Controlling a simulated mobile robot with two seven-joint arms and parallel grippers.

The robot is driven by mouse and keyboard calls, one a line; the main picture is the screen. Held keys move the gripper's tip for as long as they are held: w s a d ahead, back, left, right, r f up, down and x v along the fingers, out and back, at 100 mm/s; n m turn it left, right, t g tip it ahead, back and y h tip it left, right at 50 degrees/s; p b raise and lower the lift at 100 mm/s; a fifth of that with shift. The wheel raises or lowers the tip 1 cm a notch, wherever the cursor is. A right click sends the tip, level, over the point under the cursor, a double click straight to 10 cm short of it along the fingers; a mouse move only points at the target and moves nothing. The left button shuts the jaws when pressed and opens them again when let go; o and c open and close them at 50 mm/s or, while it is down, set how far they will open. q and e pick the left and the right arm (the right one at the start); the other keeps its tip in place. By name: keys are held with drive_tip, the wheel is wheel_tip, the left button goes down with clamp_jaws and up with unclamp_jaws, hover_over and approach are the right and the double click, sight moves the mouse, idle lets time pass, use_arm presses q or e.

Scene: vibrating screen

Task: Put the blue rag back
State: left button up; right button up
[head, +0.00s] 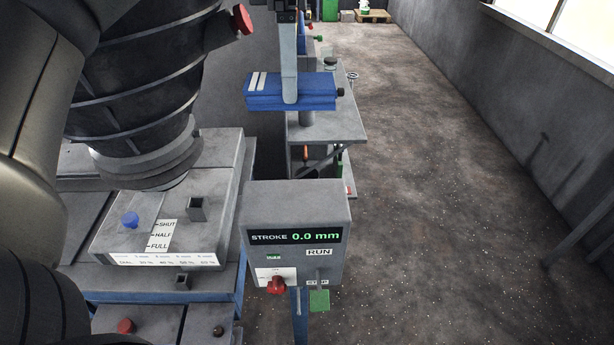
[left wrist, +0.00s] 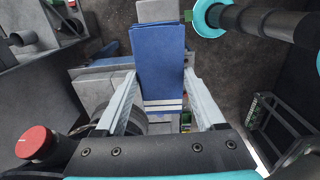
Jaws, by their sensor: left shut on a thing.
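The blue rag (head: 290,104), a flat folded piece with two white stripes near one end, shows at the top middle of the head view. My left gripper (head: 290,97) reaches down onto it from above, a pale finger crossing its near side. In the left wrist view the rag (left wrist: 160,60) lies between the two fingers of the left gripper (left wrist: 159,78), striped end toward the palm. The gripper is shut on the rag across its width. I cannot tell whether the rag also rests on something below. My right gripper is not in view.
A grey control box (head: 296,205) reading "STROKE 0.0 mm" stands in front, with a red knob (head: 277,285) and a green stop paddle (head: 319,300). A grey bench (head: 340,122) stands behind it. The grey machine deck (head: 215,235) is at left. The floor (head: 450,200) at right is clear.

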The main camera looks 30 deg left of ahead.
use_arm(q)
wheel_tip(320, 180, down, 4)
drive_tip(key=shift+s+f+b, duration=0.15)
drive_tip(key=shift+f+b, duration=0.05)
drive_tip(key=shift+b, duration=0.6)
wheel_tip(320, 180, down, 11)
drive_tip(key=b, duration=0.3)
drive_tip(key=shift+f, duration=2.25)
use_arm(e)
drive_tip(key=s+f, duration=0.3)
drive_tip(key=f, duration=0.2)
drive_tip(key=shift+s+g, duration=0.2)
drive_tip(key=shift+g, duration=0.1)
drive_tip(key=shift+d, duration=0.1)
use_arm(q)
drive_tip(key=shift+f+b, duration=0.2)
drive_tip(key=shift+b, duration=0.1)
drive_tip(key=o, duration=1.3)
drive_tip(key=shift+r, duration=0.1)
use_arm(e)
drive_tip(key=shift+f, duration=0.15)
use_arm(q)
drive_tip(key=shift+r, duration=0.15)
